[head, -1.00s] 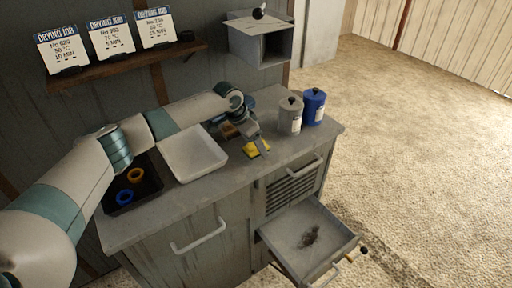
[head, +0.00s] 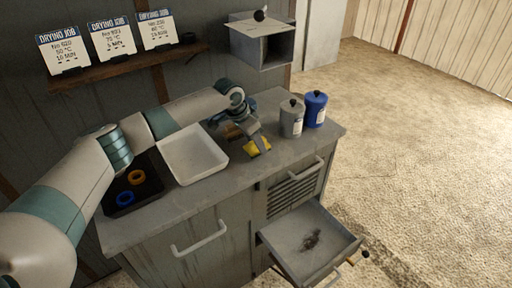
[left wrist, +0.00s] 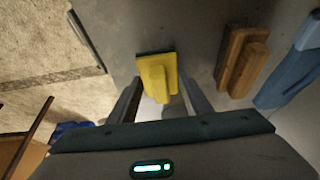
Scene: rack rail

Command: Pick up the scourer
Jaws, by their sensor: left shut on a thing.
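The yellow scourer (head: 257,147) is at the counter's right part, in front of the canisters. It also shows in the left wrist view (left wrist: 157,72), with a dark layer along its far edge. My left gripper (head: 256,143) reaches down over it from above. In the left wrist view the gripper's two fingers (left wrist: 161,92) stand on either side of the scourer, shut on it. Whether it is clear of the counter top is hard to tell. My right gripper is not in view.
A wooden block-like tool (left wrist: 238,62) and a blue item (left wrist: 292,72) lie beside the scourer. A white tray (head: 222,157), a dark tray (head: 111,203) with rings, a grey canister (head: 291,118) and a blue canister (head: 315,108) share the counter. An open drawer (head: 290,221) juts out below.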

